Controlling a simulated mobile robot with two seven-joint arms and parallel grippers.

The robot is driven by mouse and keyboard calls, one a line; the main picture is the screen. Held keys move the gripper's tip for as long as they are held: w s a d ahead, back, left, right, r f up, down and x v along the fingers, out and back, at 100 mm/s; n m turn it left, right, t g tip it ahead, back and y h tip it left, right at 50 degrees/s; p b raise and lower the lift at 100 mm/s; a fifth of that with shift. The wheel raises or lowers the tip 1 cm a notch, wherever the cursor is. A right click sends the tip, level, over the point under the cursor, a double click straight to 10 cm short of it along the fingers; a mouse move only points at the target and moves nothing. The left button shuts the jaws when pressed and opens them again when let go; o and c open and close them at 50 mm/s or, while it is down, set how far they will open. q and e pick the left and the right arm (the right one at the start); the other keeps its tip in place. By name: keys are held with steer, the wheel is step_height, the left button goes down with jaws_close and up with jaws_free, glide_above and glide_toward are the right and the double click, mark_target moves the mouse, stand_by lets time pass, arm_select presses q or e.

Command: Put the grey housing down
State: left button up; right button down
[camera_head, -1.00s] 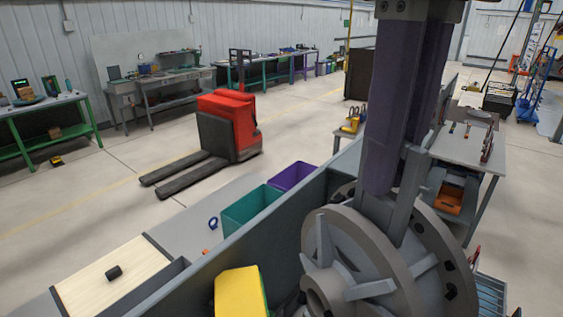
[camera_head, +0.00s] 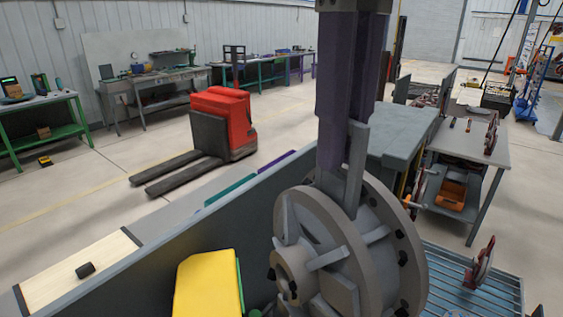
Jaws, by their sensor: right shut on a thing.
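The grey housing (camera_head: 352,245) is a large round flanged part with ribs, a central hub and dark bolts around its rim. It is upright in the lower middle of the head view. My left gripper is not in view.
A long grey panel (camera_head: 215,238) runs behind the housing, with a yellow block (camera_head: 208,285) before it. A blue slatted surface (camera_head: 455,282) with a reddish part (camera_head: 481,262) lies right. A grey table (camera_head: 470,140) stands behind. A red pallet truck (camera_head: 222,122) stands on open floor.

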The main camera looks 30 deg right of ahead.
mark_target(318, 197)
steer(key=f+b, duration=0.2)
steer(key=f, duration=0.1)
steer(key=w+f+b, duration=0.1)
steer(key=f+b, duration=0.2)
steer(key=w+f+b, duration=0.1)
steer(key=f+b, duration=0.2)
steer(key=f, duration=0.1)
steer(key=shift+m, duration=0.3)
steer(key=f+b, duration=0.1)
steer(key=f, duration=0.1)
steer(key=f+b, duration=0.1)
steer(key=f, duration=0.1)
steer(key=shift+w+a+f, duration=0.2)
steer(key=shift+f, duration=0.1)
steer(key=s+a+f+m+b, duration=0.1)
steer(key=s+f+m, duration=0.3)
steer(key=f, duration=0.6)
steer(key=s+a+f+m+b, duration=0.15)
steer(key=s+f+m, duration=0.25)
steer(key=f, duration=0.5)
arm_select(q)
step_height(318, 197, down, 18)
steer(key=b, duration=0.3)
arm_select(e)
step_height(318, 197, down, 20)
steer(key=d, duration=0.1)
steer(key=shift+s+f, duration=0.15)
steer(key=shift+s, duration=0.2)
